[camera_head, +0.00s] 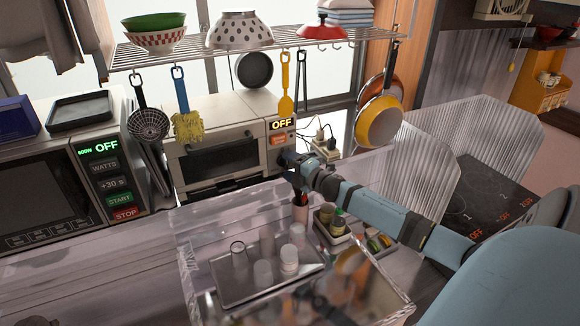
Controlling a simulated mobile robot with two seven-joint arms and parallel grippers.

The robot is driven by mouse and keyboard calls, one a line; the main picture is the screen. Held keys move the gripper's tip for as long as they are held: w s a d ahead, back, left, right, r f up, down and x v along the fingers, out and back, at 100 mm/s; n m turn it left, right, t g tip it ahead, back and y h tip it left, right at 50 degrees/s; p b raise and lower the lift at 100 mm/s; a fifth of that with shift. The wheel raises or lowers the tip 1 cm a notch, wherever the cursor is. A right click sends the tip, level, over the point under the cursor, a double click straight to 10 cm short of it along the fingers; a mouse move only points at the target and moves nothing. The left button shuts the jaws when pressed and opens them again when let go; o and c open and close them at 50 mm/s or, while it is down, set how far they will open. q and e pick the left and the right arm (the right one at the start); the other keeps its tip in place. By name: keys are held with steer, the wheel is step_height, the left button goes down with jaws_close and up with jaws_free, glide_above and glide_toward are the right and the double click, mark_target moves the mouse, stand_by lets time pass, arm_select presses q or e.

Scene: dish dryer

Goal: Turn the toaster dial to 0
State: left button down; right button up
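The toaster (215,150) is a pale toaster oven on the counter below the hanging rack, with a dark glass door. Its control panel at the right side has a black display (282,124) reading OFF in yellow and an orange button (279,140) under it. My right gripper (284,160) is at the lower part of this panel, in front of where a dial would be. The gripper hides the dial, and I cannot tell whether it touches it. Whether its fingers are open or shut does not show. My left gripper is not in view.
A microwave (50,185) stands at the left. Utensils and pans hang from a wire rack (165,55) above the toaster. A clear dish dryer case (190,285) with glasses stands in front. Small bottles (332,219) stand below my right arm. A hob (478,195) is at the right.

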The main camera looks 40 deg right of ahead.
steer(key=s+d+b, duration=0.1)
steer(key=s+b, duration=0.1)
steer(key=s, duration=1.1)
steer(key=shift+s+b, duration=0.35)
steer(key=shift+s, duration=0.05)
